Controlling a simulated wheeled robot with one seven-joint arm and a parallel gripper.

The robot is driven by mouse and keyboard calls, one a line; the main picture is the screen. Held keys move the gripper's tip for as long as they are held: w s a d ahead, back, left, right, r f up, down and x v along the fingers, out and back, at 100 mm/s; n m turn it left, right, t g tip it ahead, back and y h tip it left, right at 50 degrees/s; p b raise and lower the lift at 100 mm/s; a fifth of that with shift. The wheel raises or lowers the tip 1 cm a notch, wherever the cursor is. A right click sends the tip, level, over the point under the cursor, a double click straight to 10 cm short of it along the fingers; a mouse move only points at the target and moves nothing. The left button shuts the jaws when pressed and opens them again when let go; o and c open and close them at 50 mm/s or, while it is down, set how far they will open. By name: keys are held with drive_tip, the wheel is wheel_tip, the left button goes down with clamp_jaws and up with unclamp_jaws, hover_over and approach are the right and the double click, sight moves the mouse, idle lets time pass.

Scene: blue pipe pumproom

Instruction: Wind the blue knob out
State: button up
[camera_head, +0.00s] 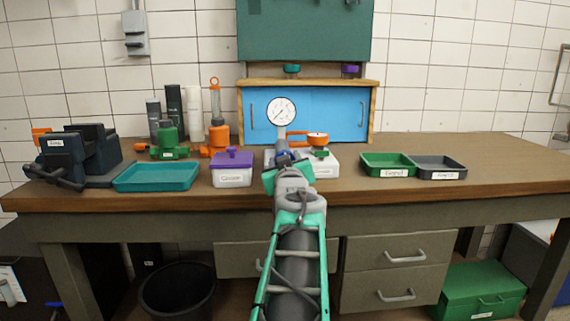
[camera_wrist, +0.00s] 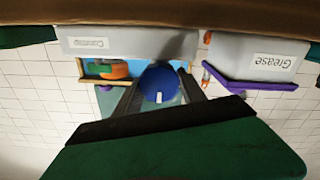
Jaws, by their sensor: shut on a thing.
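The blue knob (camera_wrist: 159,84) sits between the two dark fingers of my gripper (camera_wrist: 161,93) in the upside-down wrist view, with a small white mark on its face. My gripper is shut on it. In the head view my gripper (camera_head: 282,168) reaches the front of the white base block (camera_head: 326,164) in the middle of the bench. There the blue knob (camera_head: 283,158) is mostly hidden by my gripper. A round gauge (camera_head: 281,112) and an orange-topped fitting (camera_head: 317,139) stand at this block. How far out the knob is wound cannot be told.
A white tub with purple lid (camera_head: 232,176) stands close left of my gripper. Further left are a teal tray (camera_head: 157,177), a green fitting (camera_head: 168,144) and a dark vise (camera_head: 80,155). A green tray (camera_head: 387,172) and a grey tray (camera_head: 440,174) lie right. The bench's far right is clear.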

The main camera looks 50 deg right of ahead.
drive_tip(key=o, duration=1.4)
drive_tip(key=shift+c, duration=0.2)
drive_tip(key=p+v, duration=0.1)
drive_tip(key=v, duration=0.7)
